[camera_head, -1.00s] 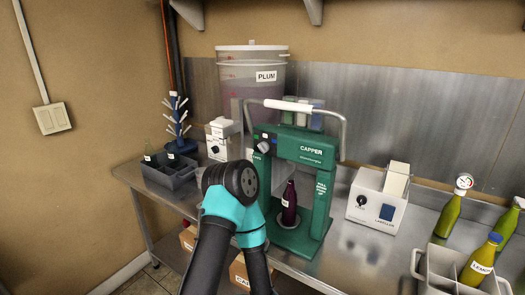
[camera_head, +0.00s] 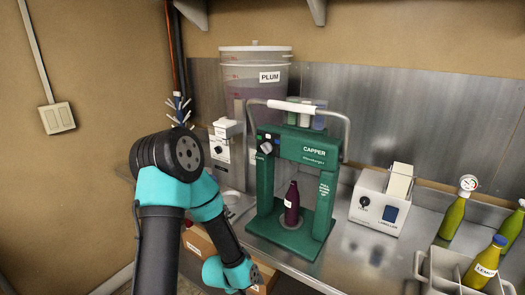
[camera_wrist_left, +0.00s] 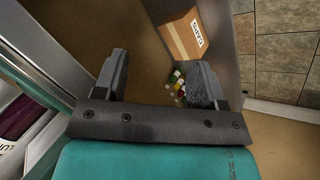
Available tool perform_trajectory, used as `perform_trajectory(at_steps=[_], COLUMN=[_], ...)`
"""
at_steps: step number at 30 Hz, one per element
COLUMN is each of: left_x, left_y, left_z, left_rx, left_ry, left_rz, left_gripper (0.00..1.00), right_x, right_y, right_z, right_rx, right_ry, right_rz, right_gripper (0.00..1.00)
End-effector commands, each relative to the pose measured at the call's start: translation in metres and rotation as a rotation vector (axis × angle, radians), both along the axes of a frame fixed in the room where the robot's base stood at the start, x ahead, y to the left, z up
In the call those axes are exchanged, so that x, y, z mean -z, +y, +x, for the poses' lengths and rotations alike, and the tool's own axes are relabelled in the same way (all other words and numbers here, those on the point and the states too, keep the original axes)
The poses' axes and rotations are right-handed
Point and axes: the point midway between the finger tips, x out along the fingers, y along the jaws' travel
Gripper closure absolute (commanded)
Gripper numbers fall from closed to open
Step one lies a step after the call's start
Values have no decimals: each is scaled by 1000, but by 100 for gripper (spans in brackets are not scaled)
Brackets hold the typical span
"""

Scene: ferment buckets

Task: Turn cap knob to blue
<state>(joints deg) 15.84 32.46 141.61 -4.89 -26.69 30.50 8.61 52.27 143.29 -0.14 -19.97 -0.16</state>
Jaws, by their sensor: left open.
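The green capper (camera_head: 310,150) stands on the steel bench with a white-gripped lever over its top. Its small pale round knob (camera_head: 267,148) is at the upper left of its front, with small coloured marks around it too small to read. A dark purple bottle (camera_head: 291,206) stands upright on the capper's base. My left gripper (camera_wrist_left: 158,64) is open and empty in the left wrist view, apart from the knob. In the head view its fingers cannot be made out clearly. My right gripper is not in view.
A labeller (camera_head: 379,203) stands right of the capper, with a grey crate (camera_head: 440,268) and yellow-green bottles beyond. A PLUM bucket (camera_head: 240,85) is behind. A CAPS box (camera_wrist_left: 184,36) and loose coloured caps (camera_wrist_left: 177,82) show beyond my fingers.

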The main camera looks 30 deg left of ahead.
Motion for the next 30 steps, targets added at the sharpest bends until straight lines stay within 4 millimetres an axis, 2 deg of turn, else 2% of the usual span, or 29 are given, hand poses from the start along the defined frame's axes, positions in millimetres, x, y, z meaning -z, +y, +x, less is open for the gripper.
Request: perform_trajectory(at_steps=[1,3,8,12,20,27,30], left_x=[-19,-41,-96,-153,-260,-354,-382], left_y=[13,28,53,68,78,77,76], left_z=[7,15,30,40,44,30,22], left_rx=[-68,-158,-347,-504,-715,-815,-830], left_ry=[-43,-92,-211,-326,-510,-626,-647], left_rz=[-16,-49,-154,-295,-639,-1016,-1143], left_gripper=[36,36,36,36,36,36,36], right_x=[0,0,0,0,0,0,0], right_y=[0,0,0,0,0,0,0], right_z=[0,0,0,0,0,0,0], right_rx=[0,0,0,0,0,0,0], right_ry=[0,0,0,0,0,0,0], right_rz=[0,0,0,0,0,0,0], right_gripper=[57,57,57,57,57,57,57])
